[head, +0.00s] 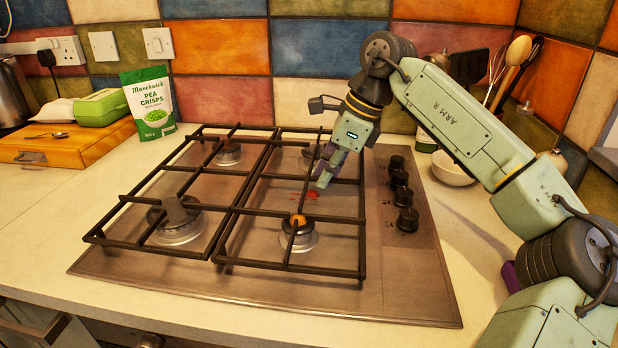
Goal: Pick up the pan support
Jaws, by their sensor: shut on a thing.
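Two black pan supports lie side by side over the steel hob (400,290). The left pan support (150,248) covers the left burners, and the right pan support (290,267) covers the right ones. My gripper (325,178) reaches down from the right, over the rear right part of the right pan support. It is shut on a bar of that support. The fingers hide part of the bar. I cannot tell whether the support is raised off the hob.
Control knobs (400,180) line the hob's right side. A white bowl (452,168) and utensils stand behind my arm. A green pea crisps bag (148,103) and a wooden box (75,145) are at the back left. The left counter front is clear.

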